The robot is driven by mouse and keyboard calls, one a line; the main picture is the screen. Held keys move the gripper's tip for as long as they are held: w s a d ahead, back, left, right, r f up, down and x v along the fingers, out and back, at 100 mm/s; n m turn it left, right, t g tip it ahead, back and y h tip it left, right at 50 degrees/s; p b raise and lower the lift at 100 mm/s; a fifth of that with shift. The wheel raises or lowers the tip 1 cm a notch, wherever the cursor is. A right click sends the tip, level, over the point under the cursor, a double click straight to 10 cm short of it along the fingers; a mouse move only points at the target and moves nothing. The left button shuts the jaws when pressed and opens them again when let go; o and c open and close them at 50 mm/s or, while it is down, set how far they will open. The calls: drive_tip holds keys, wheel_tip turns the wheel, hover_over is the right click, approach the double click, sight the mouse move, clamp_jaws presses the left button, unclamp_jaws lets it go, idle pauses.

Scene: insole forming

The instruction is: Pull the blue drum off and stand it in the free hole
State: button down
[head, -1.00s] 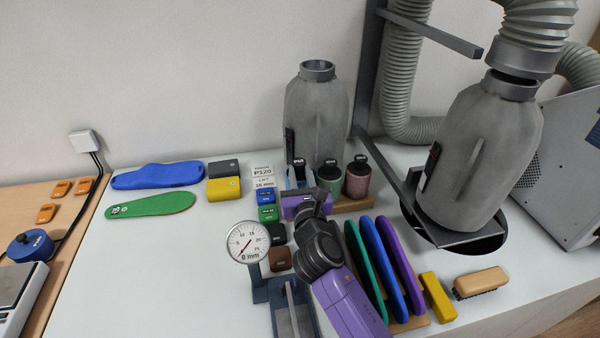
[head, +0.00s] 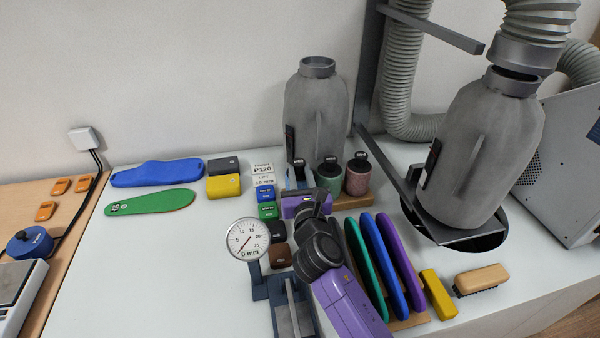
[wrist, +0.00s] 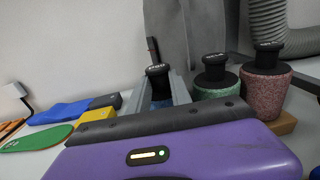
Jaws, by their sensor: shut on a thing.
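The blue drum (wrist: 160,103) is mostly hidden by my gripper. Its black top knob (wrist: 157,72) shows between the fingers in the wrist view. My gripper (wrist: 159,84) is shut on the drum, and a finger shows on each side of it. In the head view my gripper (head: 298,180) is at the left of the wooden drum block (head: 354,203). A green drum (head: 328,176) and a pink drum (head: 358,178) stand upright to its right, each with a black knob. I cannot see the free hole or what lies under the blue drum.
A tall grey bottle-shaped vessel (head: 317,110) stands close behind the drums. Coloured insoles (head: 384,265) stand in a row in front. A round dial gauge (head: 248,240) and small coloured blocks (head: 268,211) are at the left.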

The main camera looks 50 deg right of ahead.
drive_tip(key=shift+f, duration=0.15)
drive_tip(key=c, duration=1.1)
unclamp_jaws()
drive_tip(key=shift+o, duration=1.3)
drive_tip(key=shift+r, duration=0.2)
drive_tip(key=shift+s+a+r+p, duration=0.15)
drive_tip(key=shift+r+p, duration=1.25)
drive_tip(key=shift+p, duration=0.35)
drive_tip(key=shift+s+a+r+p, duration=0.1)
drive_tip(key=shift+s+r+p, duration=0.05)
drive_tip(key=shift+r+p, duration=1.45)
drive_tip(key=shift+s+f, duration=0.1)
drive_tip(key=shift+f, duration=0.1)
